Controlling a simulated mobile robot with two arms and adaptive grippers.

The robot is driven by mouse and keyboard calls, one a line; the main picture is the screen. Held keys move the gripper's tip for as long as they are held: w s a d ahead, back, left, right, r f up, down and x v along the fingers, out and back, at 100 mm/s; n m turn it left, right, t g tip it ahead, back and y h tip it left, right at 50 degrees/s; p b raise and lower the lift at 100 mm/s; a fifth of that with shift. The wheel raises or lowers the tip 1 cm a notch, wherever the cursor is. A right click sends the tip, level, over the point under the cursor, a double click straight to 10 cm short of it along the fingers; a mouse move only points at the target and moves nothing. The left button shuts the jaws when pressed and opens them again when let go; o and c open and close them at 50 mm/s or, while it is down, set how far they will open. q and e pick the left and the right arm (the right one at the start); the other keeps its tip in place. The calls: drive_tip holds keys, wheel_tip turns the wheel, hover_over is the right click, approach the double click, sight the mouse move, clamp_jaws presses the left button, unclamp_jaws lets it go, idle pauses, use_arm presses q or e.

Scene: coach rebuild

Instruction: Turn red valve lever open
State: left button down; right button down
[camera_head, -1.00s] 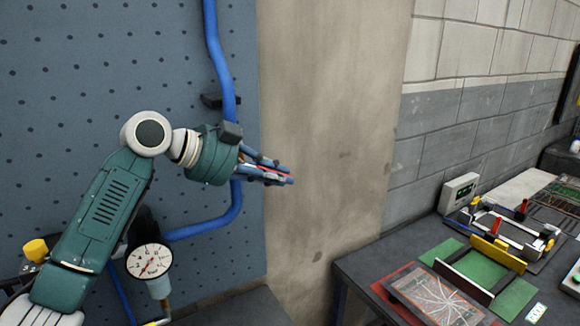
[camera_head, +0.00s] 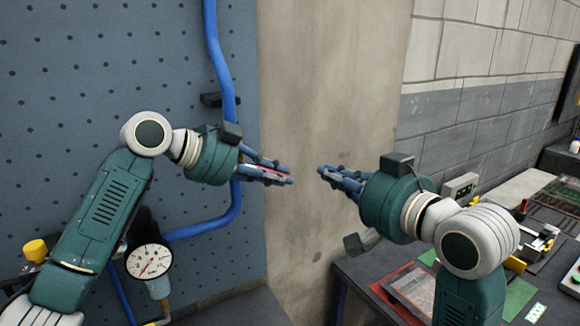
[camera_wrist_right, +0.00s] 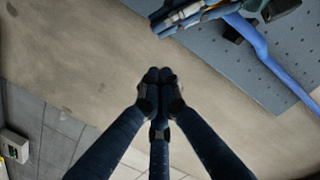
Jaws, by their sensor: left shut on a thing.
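A thin strip of the red valve lever (camera_head: 266,168) shows between the fingers of my left gripper (camera_head: 289,175) in the head view. My left gripper also shows at the top of the right wrist view (camera_wrist_right: 188,14). My right gripper (camera_head: 322,172) is to the right of the left one, pointing toward it, apart from it and the lever. In the right wrist view its fingertips (camera_wrist_right: 160,75) meet with nothing between them.
The blue pipe (camera_head: 222,60) runs down the dotted blue panel (camera_head: 100,60). A pressure gauge (camera_head: 149,261) sits at lower left. A workbench (camera_head: 350,272) with boards and a small box (camera_head: 460,188) stands at right. The bare wall (camera_head: 320,80) lies behind both grippers.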

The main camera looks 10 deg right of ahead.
drive_tip(key=s+a+r+y, duration=0.1)
drive_tip(key=s+r, duration=0.3)
use_arm(q)
drive_tip(key=shift+w, duration=0.1)
use_arm(e)
drive_tip(key=w+a+f, duration=0.4)
drive_tip(key=w+a, duration=0.2)
drive_tip(key=w, duration=0.3)
drive_tip(key=shift+w+f, duration=0.15)
drive_tip(key=shift+f, duration=0.1)
